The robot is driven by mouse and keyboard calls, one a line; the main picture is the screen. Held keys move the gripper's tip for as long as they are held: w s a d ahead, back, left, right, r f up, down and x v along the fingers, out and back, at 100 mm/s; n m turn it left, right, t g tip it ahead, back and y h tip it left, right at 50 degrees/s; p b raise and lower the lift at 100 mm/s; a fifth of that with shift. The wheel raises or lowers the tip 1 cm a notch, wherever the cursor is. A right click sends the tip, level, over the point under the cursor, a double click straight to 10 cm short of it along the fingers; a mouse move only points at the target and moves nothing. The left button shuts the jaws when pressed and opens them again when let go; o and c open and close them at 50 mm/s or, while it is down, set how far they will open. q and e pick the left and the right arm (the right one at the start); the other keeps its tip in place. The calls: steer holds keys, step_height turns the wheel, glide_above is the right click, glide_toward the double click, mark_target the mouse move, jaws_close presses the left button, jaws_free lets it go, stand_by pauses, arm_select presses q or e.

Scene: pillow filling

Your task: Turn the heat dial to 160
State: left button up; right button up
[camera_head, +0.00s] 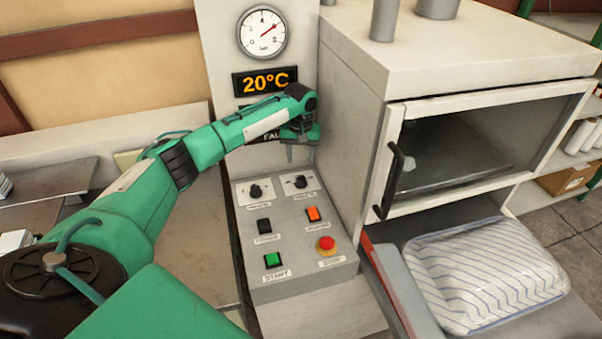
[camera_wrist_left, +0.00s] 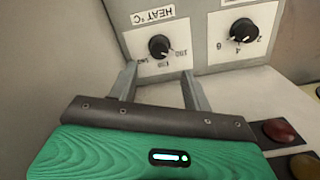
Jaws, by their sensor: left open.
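The heat dial (camera_head: 299,182) is the right one of two black knobs on the sloped control panel. In the left wrist view the heat dial (camera_wrist_left: 159,46) sits on a white plate with an upside-down HEAT °C label. Its exact setting is too small to read. My left gripper (camera_head: 300,153) is above the panel, near the heat dial. In the left wrist view its fingers (camera_wrist_left: 160,75) are spread and empty, with the dial just beyond the gap between them. I cannot tell whether they touch the plate. My right gripper is not in view.
The second dial (camera_head: 256,191) is beside the heat dial. Switches, a green START button (camera_head: 272,260) and a red stop button (camera_head: 326,243) are lower down. A display (camera_head: 265,81) reads 20°C under a gauge (camera_head: 262,32). An oven-like box (camera_head: 350,100) rises close on the right.

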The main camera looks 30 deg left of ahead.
mark_target(301, 177)
arm_select(q)
step_height(301, 177, down, 8)
steer(key=shift+w+f+p, duration=0.1)
steer(key=shift+f+p, duration=0.05)
steer(key=shift+p, duration=0.45)
steer(key=shift+c, duration=0.2)
steer(key=c, duration=0.9)
